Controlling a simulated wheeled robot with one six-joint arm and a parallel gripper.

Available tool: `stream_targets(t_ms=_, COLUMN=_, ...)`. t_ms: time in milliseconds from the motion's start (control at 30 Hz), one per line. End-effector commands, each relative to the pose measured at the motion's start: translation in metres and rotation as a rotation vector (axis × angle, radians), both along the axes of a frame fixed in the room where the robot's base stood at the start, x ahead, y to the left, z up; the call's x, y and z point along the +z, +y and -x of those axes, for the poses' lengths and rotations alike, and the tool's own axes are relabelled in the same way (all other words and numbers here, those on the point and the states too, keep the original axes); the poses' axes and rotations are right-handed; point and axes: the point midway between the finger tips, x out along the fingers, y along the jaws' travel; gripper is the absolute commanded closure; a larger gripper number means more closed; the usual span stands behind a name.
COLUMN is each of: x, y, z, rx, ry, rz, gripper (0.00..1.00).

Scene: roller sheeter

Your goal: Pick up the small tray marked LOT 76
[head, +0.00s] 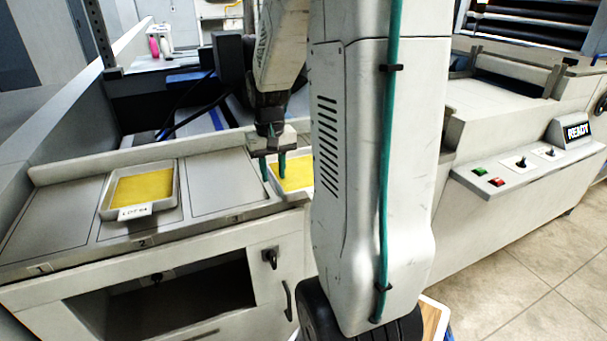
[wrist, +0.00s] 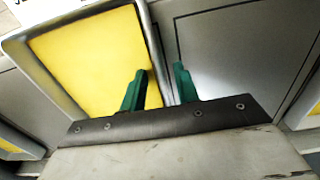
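A small metal tray with a yellow sheet (head: 292,172) sits on the counter, partly hidden by my arm; no label on it shows in the head view. My gripper (head: 274,178) is over its left side, pointing down. In the wrist view a yellow-filled tray (wrist: 85,60) lies under the gripper (wrist: 159,70). The green fingers are apart and empty, one on each side of its right rim as seen; whether they reach down to the rim I cannot tell. A white label at the top left is cut off. I cannot read LOT 76 anywhere.
Another yellow-filled tray (head: 145,188) stands left on the counter by number 2; its LOT label is hard to read. Flat marked places beside it are empty. A raised ledge runs behind. A machine with a READY display (head: 577,131) stands at right.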

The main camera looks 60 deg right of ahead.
Motion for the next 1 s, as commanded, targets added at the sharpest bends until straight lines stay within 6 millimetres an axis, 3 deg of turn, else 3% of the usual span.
stream_targets(t_ms=867, x=-0.0047, y=0.0, z=0.0, rx=0.0, ry=0.0, rz=0.0, gripper=0.69)
stream_targets(t_ms=1000, x=-0.0046, y=0.0, z=0.0, rx=0.0, ry=0.0, rz=0.0, gripper=1.0)
